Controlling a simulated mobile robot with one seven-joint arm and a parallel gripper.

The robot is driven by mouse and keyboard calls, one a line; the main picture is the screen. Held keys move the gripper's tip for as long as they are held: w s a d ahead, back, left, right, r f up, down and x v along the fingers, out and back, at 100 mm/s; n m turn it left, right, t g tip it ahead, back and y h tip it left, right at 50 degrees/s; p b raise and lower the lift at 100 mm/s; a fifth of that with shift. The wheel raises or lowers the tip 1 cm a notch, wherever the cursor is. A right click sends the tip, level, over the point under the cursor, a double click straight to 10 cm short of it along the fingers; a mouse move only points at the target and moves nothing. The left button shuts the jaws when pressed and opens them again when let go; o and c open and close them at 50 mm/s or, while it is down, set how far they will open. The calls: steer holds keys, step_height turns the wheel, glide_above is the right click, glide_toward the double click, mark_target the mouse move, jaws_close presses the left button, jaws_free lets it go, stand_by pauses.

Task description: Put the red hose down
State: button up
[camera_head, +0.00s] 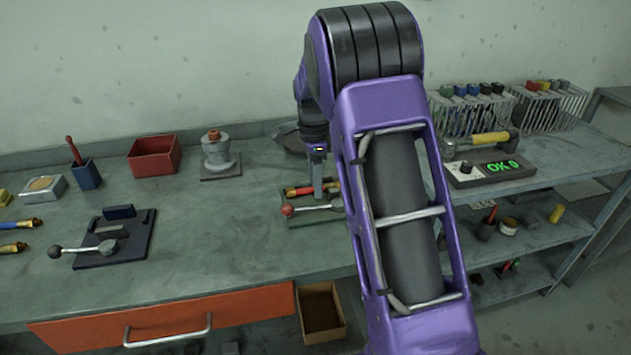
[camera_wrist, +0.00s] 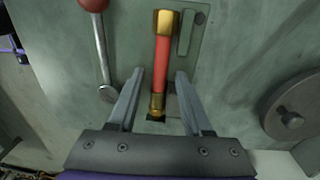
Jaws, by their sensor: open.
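The red hose (camera_wrist: 162,65) has brass ends and lies between my gripper's two fingers in the wrist view. In the head view the hose (camera_head: 298,190) shows on a small fixture plate on the bench, partly hidden by my gripper. My gripper (camera_wrist: 159,78) is open, with a finger on each side of the hose and visible gaps between. In the head view my gripper (camera_head: 318,190) points down over the hose. The fixture's red-knobbed lever (camera_wrist: 100,45) lies to the left of the hose in the wrist view.
A round grey part (camera_wrist: 292,116) is right of my gripper in the wrist view. On the bench stand a grey flanged part (camera_head: 217,160), a red bin (camera_head: 154,157) and a dark lever fixture (camera_head: 115,240). A display reading OK 0 (camera_head: 490,170) is at right. The front middle bench is clear.

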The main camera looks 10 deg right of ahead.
step_height(320, 180, up, 12)
steer(key=p, duration=0.2)
steer(key=shift+w, duration=0.4)
steer(key=shift+a+r, duration=0.1)
